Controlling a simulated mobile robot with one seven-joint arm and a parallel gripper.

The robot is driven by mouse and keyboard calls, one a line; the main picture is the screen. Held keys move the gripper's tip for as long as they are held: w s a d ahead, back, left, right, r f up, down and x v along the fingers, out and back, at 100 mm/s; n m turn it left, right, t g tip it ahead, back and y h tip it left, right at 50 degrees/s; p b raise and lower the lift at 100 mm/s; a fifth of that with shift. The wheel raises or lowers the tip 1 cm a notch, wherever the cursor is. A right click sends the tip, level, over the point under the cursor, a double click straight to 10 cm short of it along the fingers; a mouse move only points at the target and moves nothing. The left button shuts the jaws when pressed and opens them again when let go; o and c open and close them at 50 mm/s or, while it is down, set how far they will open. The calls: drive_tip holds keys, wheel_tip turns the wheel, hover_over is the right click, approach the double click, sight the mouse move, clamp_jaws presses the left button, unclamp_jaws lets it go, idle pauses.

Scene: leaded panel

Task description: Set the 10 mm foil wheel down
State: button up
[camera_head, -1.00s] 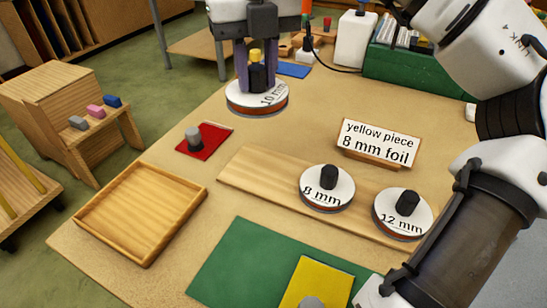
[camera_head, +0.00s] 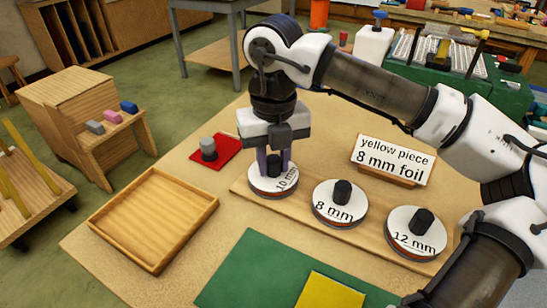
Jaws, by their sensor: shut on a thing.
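The 10 mm foil wheel (camera_head: 265,188) is a white-topped disc with a black knob, at the left end of a wooden board (camera_head: 366,238). My gripper (camera_head: 274,162) points down over it and is shut on its knob. The wheel is at or very near the board's surface; I cannot tell whether it fully rests there. The 8 mm wheel (camera_head: 325,212) and the 12 mm wheel (camera_head: 403,239) sit to its right on the same board.
A sign (camera_head: 392,160) reading "yellow piece 8 mm foil" stands behind the board. An empty wooden tray (camera_head: 112,237) lies at left. A red piece (camera_head: 232,143) with a grey knob lies behind the tray. A green mat (camera_head: 232,283) with a yellow piece (camera_head: 330,292) lies in front.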

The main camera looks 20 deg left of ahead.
sight(273, 159)
drive_tip(key=shift+f, duration=0.15)
drive_tip(key=o, duration=0.9)
drive_tip(key=shift+r, duration=0.2)
wheel_tip(273, 159, up, 12)
drive_tip(key=shift+r, duration=0.1)
